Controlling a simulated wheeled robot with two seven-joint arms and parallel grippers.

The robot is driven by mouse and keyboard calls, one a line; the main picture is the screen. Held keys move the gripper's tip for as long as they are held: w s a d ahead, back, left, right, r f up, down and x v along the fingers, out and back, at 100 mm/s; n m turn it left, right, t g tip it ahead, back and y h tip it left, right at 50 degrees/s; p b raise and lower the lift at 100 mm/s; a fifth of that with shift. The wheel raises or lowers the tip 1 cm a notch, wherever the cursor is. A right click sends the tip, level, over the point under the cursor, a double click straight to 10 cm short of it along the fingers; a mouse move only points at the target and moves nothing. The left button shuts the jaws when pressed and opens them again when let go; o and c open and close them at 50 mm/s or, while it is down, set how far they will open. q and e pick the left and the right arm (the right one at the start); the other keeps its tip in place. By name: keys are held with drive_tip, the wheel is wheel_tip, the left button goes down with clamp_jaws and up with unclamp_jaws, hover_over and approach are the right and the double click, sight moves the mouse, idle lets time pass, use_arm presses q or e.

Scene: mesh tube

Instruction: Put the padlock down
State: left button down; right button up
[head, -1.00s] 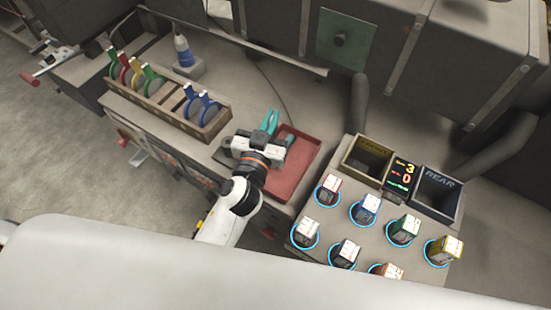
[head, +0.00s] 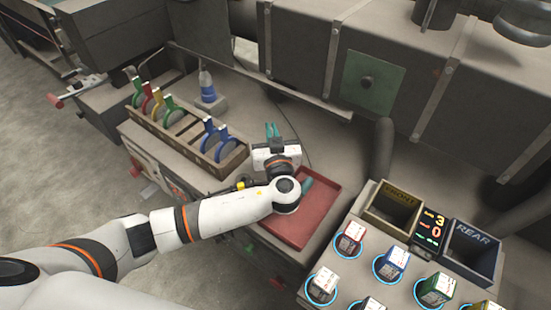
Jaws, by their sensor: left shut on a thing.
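My left gripper (head: 272,132) reaches over the bench, behind the back left corner of the red tray (head: 325,212). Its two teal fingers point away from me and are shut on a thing. The padlock is hidden by the fingers and the white wrist, so its shape does not show. I cannot tell whether it touches the bench. A teal thing (head: 308,186) lies in the tray, partly behind my forearm. My right gripper is not in view.
A wooden rack (head: 190,147) with coloured hoops stands left of the gripper, and a blue-and-white bottle (head: 207,88) behind it. Labelled blocks on glowing rings and two open bins, one the REAR bin (head: 470,254), stand right. A grey duct (head: 440,85) runs behind.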

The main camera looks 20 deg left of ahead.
use_arm(q)
wheel_tip(320, 180, down, 5)
drive_tip(key=shift+p, duration=0.3)
drive_tip(key=shift+f, duration=0.25)
drive_tip(key=shift+f, duration=0.2)
drive_tip(key=c, duration=1.6)
unclamp_jaws()
drive_tip(key=shift+r, duration=0.1)
